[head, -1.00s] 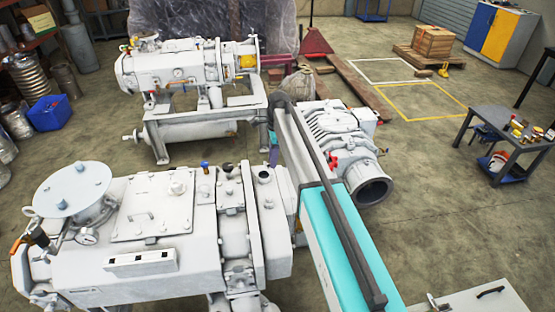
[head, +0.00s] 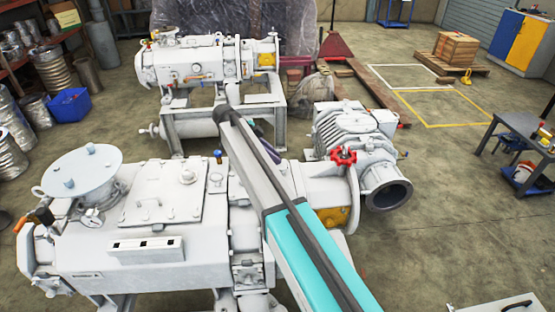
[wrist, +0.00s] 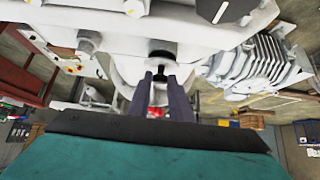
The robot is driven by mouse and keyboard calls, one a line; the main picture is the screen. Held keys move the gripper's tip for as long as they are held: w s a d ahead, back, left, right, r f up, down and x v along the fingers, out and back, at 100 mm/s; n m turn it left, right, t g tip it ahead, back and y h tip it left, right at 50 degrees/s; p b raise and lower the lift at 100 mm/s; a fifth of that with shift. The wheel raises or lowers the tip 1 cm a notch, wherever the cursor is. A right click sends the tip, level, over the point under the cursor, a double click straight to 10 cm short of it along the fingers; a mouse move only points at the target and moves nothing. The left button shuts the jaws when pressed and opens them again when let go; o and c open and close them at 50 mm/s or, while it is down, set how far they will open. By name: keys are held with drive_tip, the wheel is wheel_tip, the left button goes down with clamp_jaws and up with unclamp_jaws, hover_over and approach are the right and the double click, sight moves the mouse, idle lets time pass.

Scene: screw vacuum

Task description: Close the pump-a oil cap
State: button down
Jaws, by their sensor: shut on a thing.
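The large white pump (head: 150,235) stands in the foreground of the head view, with a round flanged top (head: 85,170) at its left. No label that I can read tells me whether it is pump-a. My arm crosses its right part and hides most of my gripper there. In the wrist view, my gripper (wrist: 161,80) has two grey fingers close together, shut on a small dark piece (wrist: 160,69) that looks like the oil cap. A dark round spot (wrist: 160,54) on white housing lies just beyond the fingertips. I cannot tell whether the cap touches it.
A ribbed white unit with a red handwheel (head: 343,156) and an open pipe mouth (head: 388,196) stands right of my arm. A second white pump (head: 205,62) stands behind. A dark table (head: 513,135) is at the right. The floor at lower right is mostly clear.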

drive_tip(key=shift+s+a+f+h+b, duration=0.1)
drive_tip(key=shift+a+f+h+b, duration=0.35)
drive_tip(key=shift+h+b, duration=0.35)
drive_tip(key=shift+s+a+f+h+b, duration=0.1)
drive_tip(key=shift+a+f+h+b, duration=0.35)
drive_tip(key=shift+h+b, duration=0.35)
drive_tip(key=shift+d, duration=0.15)
drive_tip(key=c, duration=1.6)
unclamp_jaws()
drive_tip(key=shift+t, duration=0.3)
drive_tip(key=shift+b+v, duration=0.65)
drive_tip(key=shift+v, duration=3.1)
drive_tip(key=shift+r, duration=0.1)
wheel_tip(320, 180, up, 10)
drive_tip(key=p, duration=1)
